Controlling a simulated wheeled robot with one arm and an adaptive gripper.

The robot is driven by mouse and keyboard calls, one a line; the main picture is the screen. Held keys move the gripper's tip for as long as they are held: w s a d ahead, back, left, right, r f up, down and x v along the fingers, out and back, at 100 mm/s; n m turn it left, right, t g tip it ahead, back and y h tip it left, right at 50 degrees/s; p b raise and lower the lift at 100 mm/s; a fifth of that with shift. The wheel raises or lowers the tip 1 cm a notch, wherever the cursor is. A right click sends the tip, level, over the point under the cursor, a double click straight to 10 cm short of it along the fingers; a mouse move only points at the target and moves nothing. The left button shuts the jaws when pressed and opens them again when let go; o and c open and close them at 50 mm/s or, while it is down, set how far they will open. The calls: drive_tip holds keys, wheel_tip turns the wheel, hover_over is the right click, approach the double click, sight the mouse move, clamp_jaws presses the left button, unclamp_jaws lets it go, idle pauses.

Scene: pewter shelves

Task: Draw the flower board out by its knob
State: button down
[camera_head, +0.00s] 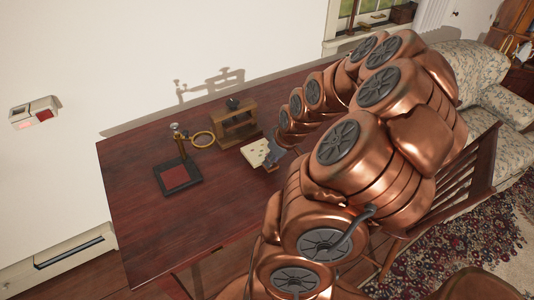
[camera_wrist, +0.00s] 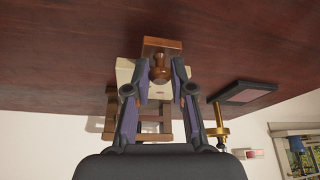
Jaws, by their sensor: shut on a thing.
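The flower board (camera_head: 254,152) is a cream panel with small dark marks. In the head view it lies in front of the small wooden stand (camera_head: 238,122); whether its far edge is still inside the stand I cannot tell. In the wrist view the cream board (camera_wrist: 125,73) shows behind my fingers, with a round brown wooden knob (camera_wrist: 160,70) in front of it. My gripper (camera_wrist: 160,80) is shut on the knob, one finger on each side. In the head view my gripper (camera_head: 273,153) is at the board's right side, partly hidden by my arm.
The dark red table (camera_head: 170,232) is clear at the front left. A brass post on a black base with a red pad (camera_head: 178,176) stands left of the board. A brass ring (camera_head: 203,139) is beside the stand. A wooden chair (camera_head: 466,178) is at the right.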

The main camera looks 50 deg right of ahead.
drive_tip(key=shift+s+a+b, duration=0.4)
drive_tip(key=shift+s+b, duration=0.4)
drive_tip(key=shift+s, duration=0.4)
drive_tip(key=shift+s+a+b, duration=0.4)
drive_tip(key=shift+s+b, duration=0.4)
drive_tip(key=shift+s, duration=0.4)
drive_tip(key=shift+s+a+b, duration=0.4)
drive_tip(key=shift+s+b, duration=0.4)
drive_tip(key=shift+s, duration=0.4)
drive_tip(key=s+b, duration=0.1)
drive_tip(key=s+a+b, duration=0.1)
drive_tip(key=s+b, duration=0.2)
drive_tip(key=shift+s+a+r, duration=0.1)
drive_tip(key=shift+s+a, duration=0.2)
drive_tip(key=shift+r, duration=0.15)
drive_tip(key=shift+r+p, duration=0.75)
drive_tip(key=shift+r, duration=2.15)
